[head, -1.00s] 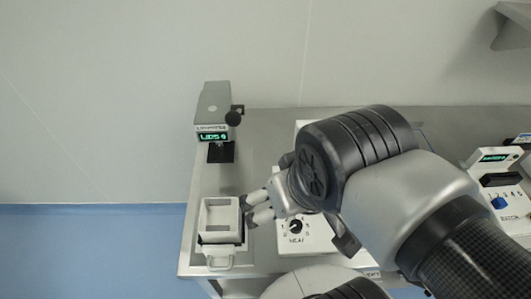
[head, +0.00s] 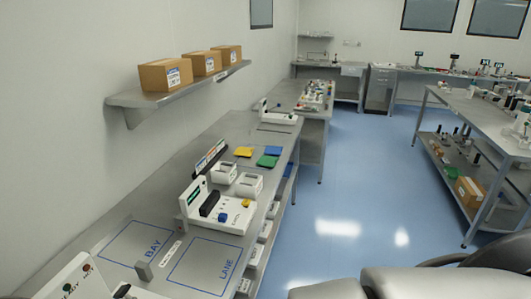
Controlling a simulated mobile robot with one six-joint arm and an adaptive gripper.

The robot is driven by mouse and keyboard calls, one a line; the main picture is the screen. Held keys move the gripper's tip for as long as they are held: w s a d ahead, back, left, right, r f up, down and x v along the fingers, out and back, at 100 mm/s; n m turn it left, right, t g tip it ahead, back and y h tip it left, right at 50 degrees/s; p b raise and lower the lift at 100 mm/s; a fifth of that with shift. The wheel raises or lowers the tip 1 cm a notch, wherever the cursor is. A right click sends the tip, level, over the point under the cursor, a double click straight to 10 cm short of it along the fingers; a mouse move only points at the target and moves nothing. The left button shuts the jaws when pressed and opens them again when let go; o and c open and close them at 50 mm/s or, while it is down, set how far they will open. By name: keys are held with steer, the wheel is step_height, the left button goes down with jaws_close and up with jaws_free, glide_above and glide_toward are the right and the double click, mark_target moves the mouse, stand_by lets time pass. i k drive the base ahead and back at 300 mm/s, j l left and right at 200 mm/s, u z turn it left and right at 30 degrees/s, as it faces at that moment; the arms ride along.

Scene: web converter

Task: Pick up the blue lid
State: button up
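A flat blue square (head: 273,150), which looks like the blue lid, lies on the long steel bench at the middle of the head view. It is beside a yellow square (head: 244,152) to its left and a green square (head: 267,162) just nearer. It is near the bench's right edge. My gripper is not in view; only grey parts of my arm show at the bottom right, far from the lid.
White open boxes (head: 248,184) and a white panel device (head: 222,212) stand nearer on the bench. Marked BAY and LANE areas (head: 205,272) are bare. A wall shelf holds cardboard boxes (head: 165,75). The blue floor (head: 350,190) is clear between the benches.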

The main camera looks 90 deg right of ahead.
mark_target(270, 149)
steer(key=z, duration=3.15)
steer(key=k+l+u, duration=0.1)
steer(key=u, duration=3.5)
steer(key=z, duration=3.55)
